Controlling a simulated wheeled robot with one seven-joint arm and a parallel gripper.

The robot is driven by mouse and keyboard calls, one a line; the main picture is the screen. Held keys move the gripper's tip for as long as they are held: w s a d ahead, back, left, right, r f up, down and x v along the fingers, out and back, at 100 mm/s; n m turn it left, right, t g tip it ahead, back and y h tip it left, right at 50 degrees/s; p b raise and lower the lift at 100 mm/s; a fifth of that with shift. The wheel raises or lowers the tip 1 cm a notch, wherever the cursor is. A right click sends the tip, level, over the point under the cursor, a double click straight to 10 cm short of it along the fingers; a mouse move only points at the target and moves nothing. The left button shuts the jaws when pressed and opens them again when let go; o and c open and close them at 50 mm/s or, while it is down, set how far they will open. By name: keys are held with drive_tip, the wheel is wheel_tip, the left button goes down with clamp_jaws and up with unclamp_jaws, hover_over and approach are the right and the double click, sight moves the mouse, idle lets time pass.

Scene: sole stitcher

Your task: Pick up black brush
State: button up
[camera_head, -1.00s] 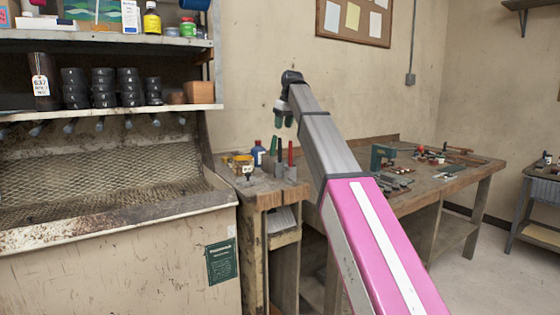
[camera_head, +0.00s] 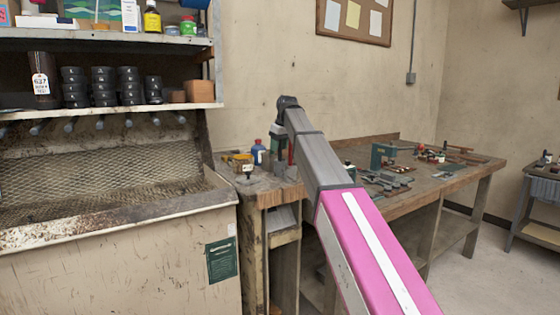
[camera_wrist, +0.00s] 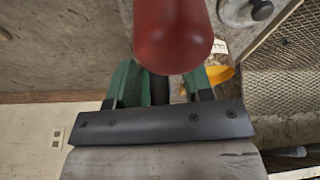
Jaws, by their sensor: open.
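My gripper (camera_head: 279,150) is low over the left end of the wooden workbench, among the upright tools there. In the wrist view its green fingers (camera_wrist: 167,84) are apart, so it is open. A rounded red handle (camera_wrist: 172,38) fills the top middle of the wrist view, close to the fingers. A dark shape (camera_wrist: 160,90) shows between the fingers below it; I cannot tell whether it is the brush. I cannot make out a black brush for certain in either view.
A blue bottle (camera_head: 258,151) and a yellow item (camera_head: 238,161) stand left of my gripper. A yellow piece (camera_wrist: 220,74) lies near the right finger. The workbench (camera_head: 455,181) holds several tools to the right. A bench with mesh backing (camera_head: 110,180) stands left.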

clamp_jaws()
drive_tip(key=shift+r, duration=0.1)
